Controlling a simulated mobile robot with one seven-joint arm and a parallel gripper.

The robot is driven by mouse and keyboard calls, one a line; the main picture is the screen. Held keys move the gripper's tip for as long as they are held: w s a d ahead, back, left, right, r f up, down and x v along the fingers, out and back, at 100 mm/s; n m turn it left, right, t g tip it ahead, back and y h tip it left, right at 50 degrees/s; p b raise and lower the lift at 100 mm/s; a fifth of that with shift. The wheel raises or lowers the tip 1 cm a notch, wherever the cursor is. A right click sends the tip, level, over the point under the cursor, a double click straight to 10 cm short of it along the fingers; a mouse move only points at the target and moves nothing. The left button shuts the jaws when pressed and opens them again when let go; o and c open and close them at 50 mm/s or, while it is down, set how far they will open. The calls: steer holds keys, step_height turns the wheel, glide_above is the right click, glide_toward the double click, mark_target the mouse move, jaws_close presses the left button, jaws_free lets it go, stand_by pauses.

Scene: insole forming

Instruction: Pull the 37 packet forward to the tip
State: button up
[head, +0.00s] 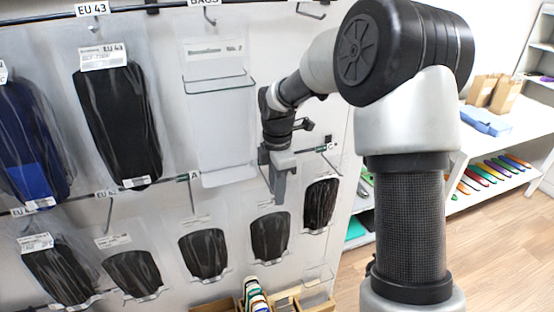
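Several clear packets with dark insoles hang from the lower row of hooks. Their size labels are too small to read, so I cannot tell which one is the 37 packet. One packet (270,236) hangs just below my gripper, and another packet (320,203) hangs to its right. A third packet (203,252) hangs further left. My gripper (279,192) points down in front of the wall panel, above the lower packets. I cannot tell whether its fingers are apart or touch a packet, and no packet clearly hangs from it.
Larger EU 43 packets (122,120) hang on the upper row at left. An empty clear bag (218,115) hangs left of my gripper. Boxes (285,302) stand below. A white shelf (495,185) with coloured insoles is at right, beside open wooden floor.

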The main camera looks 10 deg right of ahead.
step_height(320, 180, up, 15)
steer(key=shift+s, duration=0.2)
steer(key=shift+f, duration=0.15)
